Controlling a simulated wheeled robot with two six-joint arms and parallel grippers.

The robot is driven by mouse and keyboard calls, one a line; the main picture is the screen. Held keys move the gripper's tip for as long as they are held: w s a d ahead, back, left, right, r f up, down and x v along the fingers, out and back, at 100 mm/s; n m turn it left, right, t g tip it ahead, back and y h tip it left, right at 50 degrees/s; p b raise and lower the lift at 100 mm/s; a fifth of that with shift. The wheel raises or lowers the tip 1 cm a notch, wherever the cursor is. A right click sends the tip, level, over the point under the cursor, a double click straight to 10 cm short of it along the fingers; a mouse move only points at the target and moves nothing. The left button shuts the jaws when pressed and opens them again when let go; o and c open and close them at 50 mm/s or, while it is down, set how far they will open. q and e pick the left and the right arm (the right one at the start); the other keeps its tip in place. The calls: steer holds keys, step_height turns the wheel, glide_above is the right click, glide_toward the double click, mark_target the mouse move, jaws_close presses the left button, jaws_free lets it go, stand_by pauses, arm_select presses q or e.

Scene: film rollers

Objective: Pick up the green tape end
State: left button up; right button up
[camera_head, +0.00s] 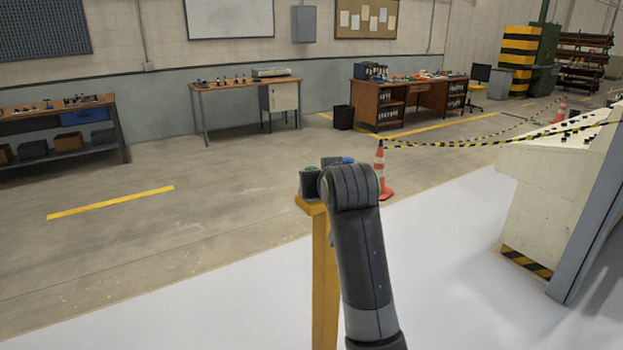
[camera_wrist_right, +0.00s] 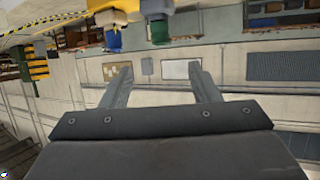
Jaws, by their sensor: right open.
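A yellow post (camera_head: 325,275) stands in front of me. A dark green piece (camera_head: 309,184) and a small blue piece (camera_head: 347,160) show at its top, partly hidden by my right arm. In the right wrist view, which is turned over, a green piece (camera_wrist_right: 113,40) and a blue piece (camera_wrist_right: 155,10) show at the top edge, beyond the fingertips. I cannot tell which part is the tape end. My right gripper (camera_wrist_right: 160,68) is open and empty, apart from these pieces. It is hidden behind its own arm in the head view. My left gripper is not in view.
A traffic cone (camera_head: 381,172) with black-yellow chain stands behind the post. A pale control console (camera_head: 545,185) is at the right. Workbenches (camera_head: 245,84) line the back wall. The floor left of the post is clear.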

steer(key=p+x, duration=0.4)
steer(key=x, duration=0.8)
steer(key=shift+w+f, duration=0.2)
steer(key=shift+w, duration=0.1)
steer(key=shift+p+x, duration=0.45)
steer(key=shift+x, duration=1.65)
steer(key=shift+f, duration=0.15)
steer(key=c, duration=1.2)
